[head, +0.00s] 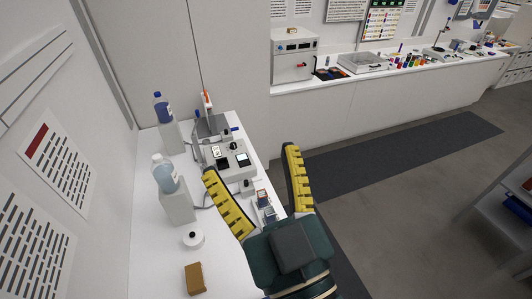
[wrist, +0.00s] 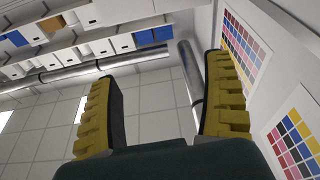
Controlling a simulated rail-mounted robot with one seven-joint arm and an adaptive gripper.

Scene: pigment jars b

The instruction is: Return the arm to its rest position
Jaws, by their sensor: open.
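My gripper (head: 262,192) has two yellow-padded fingers, spread wide with nothing between them. In the head view it is raised in front of the right side of the white bench, and its dark green body is at the bottom. It hides part of the bench edge and some of the small items there. In the wrist view my gripper (wrist: 160,117) is also open and empty, with the ceiling, a pipe (wrist: 110,64) and wall colour charts (wrist: 249,45) behind it.
The near bench (head: 150,246) holds two bottles on stands, a grey instrument (head: 228,157), a white roll (head: 193,238) and a brown block (head: 194,278). A far counter (head: 345,84) carries a white oven (head: 295,55) and several coloured jars. Open floor with a dark mat (head: 400,145) lies to the right.

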